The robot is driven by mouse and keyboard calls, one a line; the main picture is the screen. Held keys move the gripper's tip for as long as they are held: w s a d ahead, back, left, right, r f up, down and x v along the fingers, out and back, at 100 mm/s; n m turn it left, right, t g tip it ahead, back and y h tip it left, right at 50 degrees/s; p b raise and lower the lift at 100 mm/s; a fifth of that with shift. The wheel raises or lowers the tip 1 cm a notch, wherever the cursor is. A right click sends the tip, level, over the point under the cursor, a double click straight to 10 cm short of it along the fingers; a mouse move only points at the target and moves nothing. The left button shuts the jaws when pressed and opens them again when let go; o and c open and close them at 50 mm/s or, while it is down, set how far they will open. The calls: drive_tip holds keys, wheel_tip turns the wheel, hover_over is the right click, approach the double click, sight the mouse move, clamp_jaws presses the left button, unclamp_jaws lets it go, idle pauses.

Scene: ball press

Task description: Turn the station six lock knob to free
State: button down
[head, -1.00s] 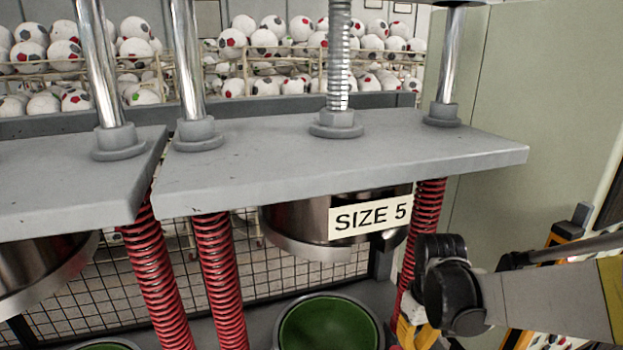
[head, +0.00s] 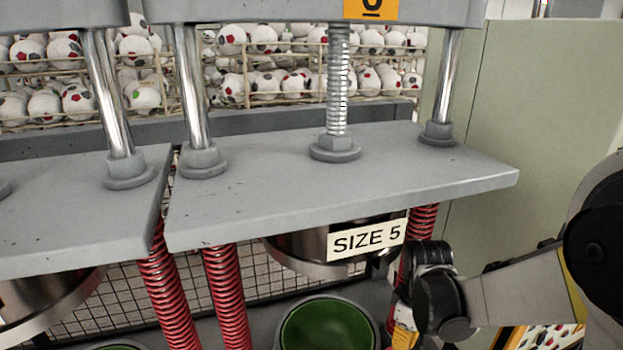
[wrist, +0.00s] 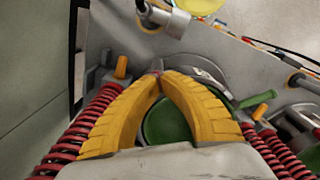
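The station in front of me has a grey press plate (head: 330,190) with a "SIZE 5" label (head: 366,240) on the metal cup below it. An orange sign (head: 371,8) at the top is cut off, so its number cannot be read surely. My gripper (wrist: 157,80) has its yellow fingers brought together at the tips, over the green round mould (wrist: 168,120). A small reddish thing shows just past the tips; contact is unclear. In the head view, only a bit of yellow finger shows below the black wrist joint. I cannot identify the lock knob surely in either view.
Red springs (head: 225,295) flank the green mould (head: 327,328). In the wrist view, orange posts (wrist: 120,67) and a green bar (wrist: 258,98) stand near the fingers. A grey cylindrical part (wrist: 165,18) lies beyond. A plain green-grey panel (head: 530,110) stands at the right.

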wheel_tip(320, 180, down, 7)
drive_tip(key=b, duration=0.5)
drive_tip(key=shift+r, duration=0.2)
drive_tip(key=shift+w+d+b, duration=0.25)
drive_tip(key=shift+b, duration=0.3)
drive_tip(key=shift+w+d+b, duration=0.55)
drive_tip(key=shift+b, duration=0.05)
drive_tip(key=shift+w, duration=0.15)
drive_tip(key=shift+d, duration=0.3)
wheel_tip(320, 180, up, 6)
drive_tip(key=p, duration=0.3)
drive_tip(key=shift+p, duration=0.35)
